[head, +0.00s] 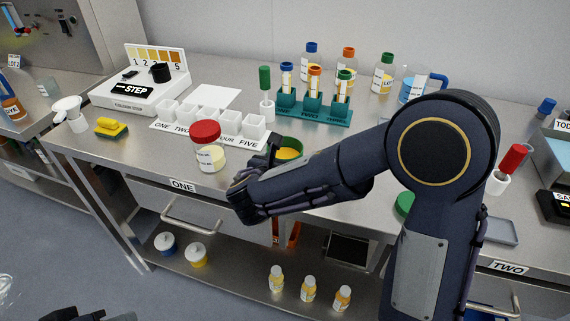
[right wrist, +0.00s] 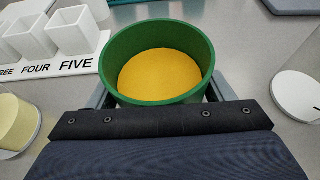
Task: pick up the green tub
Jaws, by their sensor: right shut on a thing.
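The green tub (head: 291,147) is open at the top with yellow contents, on the near side of the teal tube rack. The right wrist view shows the tub (right wrist: 205,60) upright between the jaws. My right gripper (head: 274,150) is shut on the tub, one finger on each side. Its arm hides part of the tub in the head view, and I cannot tell whether its base touches the bench. At the bottom left of the head view, dark parts of my left gripper (head: 90,315) show only in part; its jaws cannot be made out.
A red-lidded jar (head: 209,158) and a row of white cups (head: 210,122) stand left of the tub. The teal rack (head: 312,110) with tubes and several bottles stand behind. A green disc (head: 404,204) is partly hidden by my right arm.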

